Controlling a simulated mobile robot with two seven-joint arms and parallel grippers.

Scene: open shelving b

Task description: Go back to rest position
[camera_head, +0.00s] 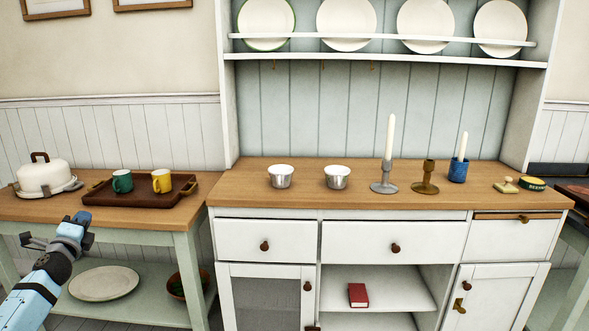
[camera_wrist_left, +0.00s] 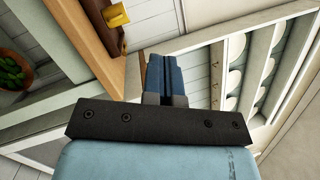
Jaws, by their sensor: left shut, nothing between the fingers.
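My left gripper (camera_head: 81,217) is at the lower left of the head view, at the end of my light blue arm. It appears in front of the left side table's front edge. In the left wrist view its two blue fingers (camera_wrist_left: 163,72) are together, with nothing between them. My right gripper is in neither view.
The side table (camera_head: 120,220) holds a white cake dome (camera_head: 43,177) and a brown tray (camera_head: 140,198) with a green mug (camera_head: 122,181) and a yellow mug (camera_head: 161,181). A white cabinet (camera_head: 270,227) stands right, bearing metal bowls, candlesticks and a blue cup.

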